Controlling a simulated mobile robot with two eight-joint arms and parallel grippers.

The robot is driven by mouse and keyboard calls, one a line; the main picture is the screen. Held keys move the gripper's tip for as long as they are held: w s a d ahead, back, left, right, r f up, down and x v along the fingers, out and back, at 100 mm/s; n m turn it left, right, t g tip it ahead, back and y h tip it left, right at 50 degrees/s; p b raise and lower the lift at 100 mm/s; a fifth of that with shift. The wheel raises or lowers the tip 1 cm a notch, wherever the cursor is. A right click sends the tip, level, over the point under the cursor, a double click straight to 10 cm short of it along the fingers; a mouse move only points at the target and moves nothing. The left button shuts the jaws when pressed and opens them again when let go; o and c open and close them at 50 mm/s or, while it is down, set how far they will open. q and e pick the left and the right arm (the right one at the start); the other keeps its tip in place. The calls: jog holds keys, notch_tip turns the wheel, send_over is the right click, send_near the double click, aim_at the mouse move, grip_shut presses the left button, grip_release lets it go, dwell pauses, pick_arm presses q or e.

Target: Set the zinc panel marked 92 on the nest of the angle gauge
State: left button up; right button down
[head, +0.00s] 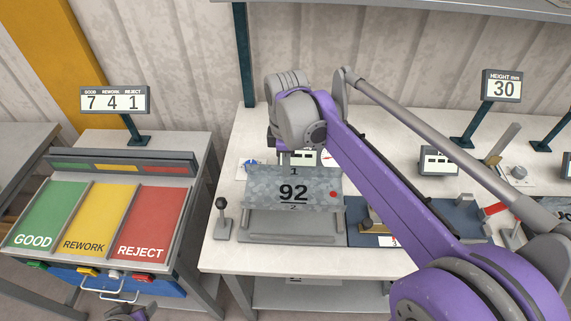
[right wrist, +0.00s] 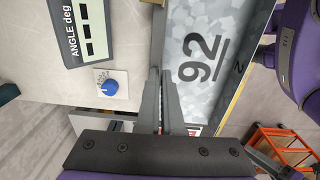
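The zinc panel marked 92 (head: 292,191) is mottled grey with a red dot. It appears tilted in front of and above a grey fixture (head: 290,232), seemingly the angle gauge's nest; I cannot tell whether they touch. The panel also fills the upper right of the right wrist view (right wrist: 205,50). My right gripper (right wrist: 162,78) has its fingers close together at the panel's edge, shut on it; in the head view my arm partly hides it. The angle gauge's display (right wrist: 85,28) shows in the wrist view. My left gripper (head: 132,313) is barely in view at the bottom edge.
A black-knobbed lever (head: 221,205) stands left of the fixture. A blue fixture (head: 365,232) is close on its right. A height display (head: 502,87) stands at the back right. The GOOD, REWORK and REJECT sorting table (head: 90,222) is at the left.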

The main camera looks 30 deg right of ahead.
aim_at(286, 189)
notch_tip(286, 189, down, 9)
jog(key=b, duration=0.4)
jog(key=shift+b, duration=0.3)
pick_arm(q)
notch_tip(286, 189, down, 7)
jog(key=s, duration=0.2)
jog(key=shift+s+g, duration=0.3)
jog(key=shift+s, duration=0.05)
pick_arm(e)
jog(key=shift+f, duration=0.25)
pick_arm(q)
jog(key=shift+s+f+b, duration=0.25)
jog(key=shift+f+b, duration=0.65)
jog(key=shift+f, duration=0.05)
pick_arm(e)
jog(key=shift+f, duration=1.4)
jog(key=c, duration=1)
grip_release()
jog(key=shift+r, duration=0.1)
jog(key=r, duration=0.5)
jog(key=r+p, duration=0.1)
jog(key=r, duration=0.4)
jog(key=shift+s+r, duration=0.2)
jog(key=shift+r, duration=0.15)
pick_arm(q)
jog(key=shift+w+r, duration=0.15)
jog(key=shift+r, duration=0.4)
